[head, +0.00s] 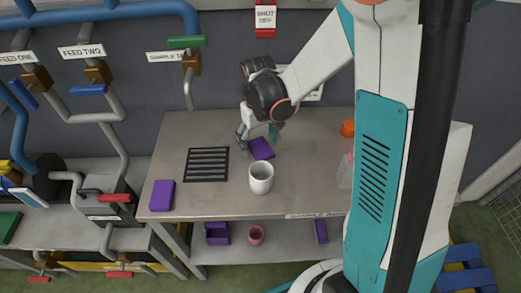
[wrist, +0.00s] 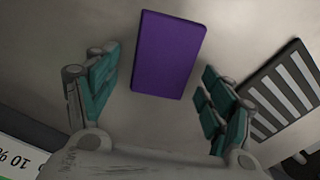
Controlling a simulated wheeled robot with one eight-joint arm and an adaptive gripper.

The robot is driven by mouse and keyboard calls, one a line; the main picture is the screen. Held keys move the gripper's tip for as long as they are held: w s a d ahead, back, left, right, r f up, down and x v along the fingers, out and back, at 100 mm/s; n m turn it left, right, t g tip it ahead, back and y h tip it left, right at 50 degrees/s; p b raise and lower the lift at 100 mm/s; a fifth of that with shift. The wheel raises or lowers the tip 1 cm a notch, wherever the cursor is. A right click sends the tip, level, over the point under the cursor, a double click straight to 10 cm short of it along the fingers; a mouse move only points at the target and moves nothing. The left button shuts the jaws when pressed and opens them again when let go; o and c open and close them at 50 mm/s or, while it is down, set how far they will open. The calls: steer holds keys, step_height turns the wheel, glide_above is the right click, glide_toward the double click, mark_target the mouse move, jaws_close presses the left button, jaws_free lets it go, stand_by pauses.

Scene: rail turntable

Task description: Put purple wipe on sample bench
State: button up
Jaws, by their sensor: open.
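A flat purple wipe (head: 261,149) lies on the grey bench top (head: 225,130), which I take for the sample bench though its front label is too small to read. My gripper (head: 258,138) is just over this wipe with fingers spread. In the wrist view the purple wipe (wrist: 168,55) lies flat between and beyond the teal fingertips of my open gripper (wrist: 160,72), with bare bench on both sides, not gripped. A second flat purple piece (head: 161,195) lies at the bench's front left corner.
A white cup (head: 261,180) stands in front of my gripper. A black slotted grille (head: 206,164) lies to the left. An orange object (head: 347,128) is at the right, partly behind my arm. Pipes line the back wall.

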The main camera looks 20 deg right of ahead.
steer(key=shift+c, duration=0.6)
steer(key=c, duration=0.9)
steer(key=shift+r, duration=0.15)
